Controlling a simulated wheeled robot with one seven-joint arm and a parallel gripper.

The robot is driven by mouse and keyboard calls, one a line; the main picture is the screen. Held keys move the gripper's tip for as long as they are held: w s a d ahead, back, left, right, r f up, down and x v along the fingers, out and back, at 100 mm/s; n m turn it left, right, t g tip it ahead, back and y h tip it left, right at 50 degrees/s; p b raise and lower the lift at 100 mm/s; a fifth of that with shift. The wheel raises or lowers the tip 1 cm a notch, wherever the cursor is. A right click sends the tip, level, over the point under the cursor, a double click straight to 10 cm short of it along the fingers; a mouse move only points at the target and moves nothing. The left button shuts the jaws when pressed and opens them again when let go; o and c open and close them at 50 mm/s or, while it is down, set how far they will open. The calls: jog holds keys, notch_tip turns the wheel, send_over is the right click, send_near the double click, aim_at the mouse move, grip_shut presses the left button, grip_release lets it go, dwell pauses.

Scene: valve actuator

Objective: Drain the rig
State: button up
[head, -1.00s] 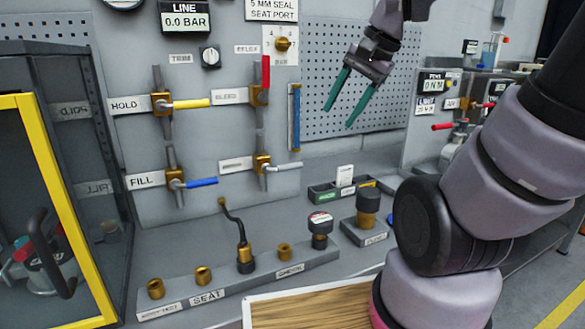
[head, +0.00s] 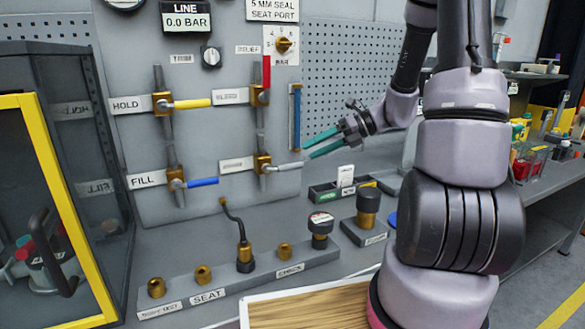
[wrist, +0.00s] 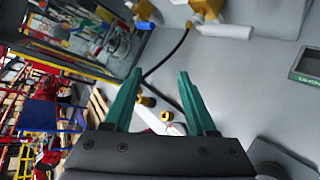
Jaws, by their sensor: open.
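My gripper (head: 307,149) is open and empty, its two teal fingers pointing left. In the head view it appears just above and right of the lower right valve's pale grey handle (head: 285,167), which lies level; contact cannot be told. In the wrist view this handle (wrist: 226,31) is beyond the fingers (wrist: 158,74), at upper right. That valve's label is too small to read. The FILL valve's blue handle (head: 202,183) and the HOLD valve's yellow handle (head: 193,103) lie roughly level. The upper right valve's red handle (head: 266,71) stands upright. The LINE display (head: 186,18) reads 0.0 BAR.
A fitting with a black hose (head: 240,235) stands on the SEAT block below the valves. A gauge (head: 320,226), a small bin (head: 335,192) and a brass fitting (head: 367,206) stand to its right. A yellow-framed cabinet (head: 60,190) bounds the left; a wooden board (head: 315,308) lies in front.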

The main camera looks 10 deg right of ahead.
aim_at(297, 167)
jog(key=w+d+f+m+t+y, duration=0.2)
jog(key=w+d+f+m+t, duration=0.45)
jog(key=m, duration=0.65)
jog(key=shift+g+h, duration=0.3)
jog(key=shift+g, duration=0.25)
jog(key=x, duration=0.4)
jog(key=f+x, duration=0.1)
jog(key=x, duration=0.7)
jog(key=shift+s+d+f, duration=0.1)
jog(key=shift+s+f, duration=0.15)
grip_shut()
